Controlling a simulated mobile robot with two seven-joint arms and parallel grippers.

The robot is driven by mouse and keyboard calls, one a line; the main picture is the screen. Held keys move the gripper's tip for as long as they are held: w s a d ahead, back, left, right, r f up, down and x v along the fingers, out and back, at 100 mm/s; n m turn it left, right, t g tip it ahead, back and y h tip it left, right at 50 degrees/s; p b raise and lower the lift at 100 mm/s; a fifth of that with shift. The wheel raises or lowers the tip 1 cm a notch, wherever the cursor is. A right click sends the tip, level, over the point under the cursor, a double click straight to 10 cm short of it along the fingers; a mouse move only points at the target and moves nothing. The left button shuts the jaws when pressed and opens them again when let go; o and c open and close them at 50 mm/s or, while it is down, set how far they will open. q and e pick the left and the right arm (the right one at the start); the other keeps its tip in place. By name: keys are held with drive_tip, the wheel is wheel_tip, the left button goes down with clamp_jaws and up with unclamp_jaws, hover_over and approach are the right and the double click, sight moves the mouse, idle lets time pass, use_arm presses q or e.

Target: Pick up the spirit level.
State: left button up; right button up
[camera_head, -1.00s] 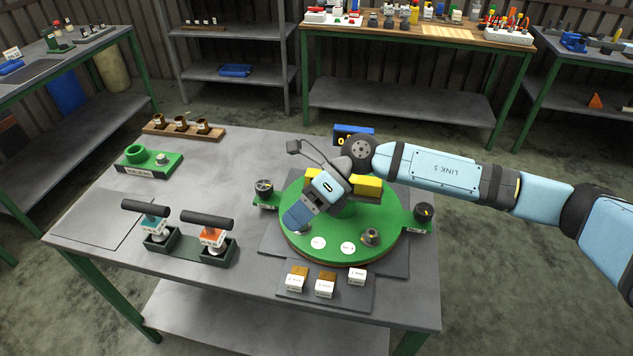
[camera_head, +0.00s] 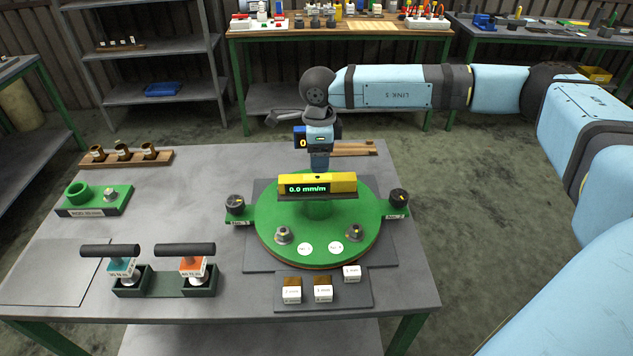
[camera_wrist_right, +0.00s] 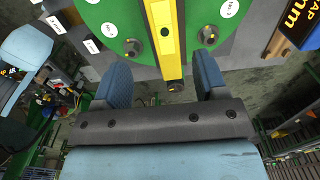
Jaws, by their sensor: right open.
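The spirit level (camera_head: 317,184) is a yellow bar with a dark display reading 0.0 mm/m. It lies across the raised centre of the round green plate (camera_head: 350,237). In the right wrist view, the yellow level (camera_wrist_right: 165,35) runs from the top edge down to between the two blue fingers. My right gripper (camera_head: 320,162) is behind the level in the head view, its tips partly hidden by it. In the wrist view the right gripper (camera_wrist_right: 163,80) is open, with a gap on each side of the level's end. Contact is not visible. My left gripper is not in view.
Two dark knobs (camera_head: 235,204) (camera_head: 399,199) flank the plate. Small labelled blocks (camera_head: 323,293) stand in front. Two black-handled tools (camera_head: 121,264) (camera_head: 193,263) sit in a green holder at left. The table's left front is clear.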

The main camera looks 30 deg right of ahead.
sight(318, 177)
wheel_tip(318, 177, down, 3)
drive_tip(key=shift+a+r, duration=0.1)
drive_tip(key=shift+r, duration=0.1)
drive_tip(key=f, duration=0.1)
drive_tip(key=f+p, duration=0.1)
drive_tip(key=f, duration=0.3)
drive_tip(key=shift+w+f, duration=0.15)
drive_tip(key=shift+w, duration=0.2)
drive_tip(key=c, duration=1)
clamp_jaws()
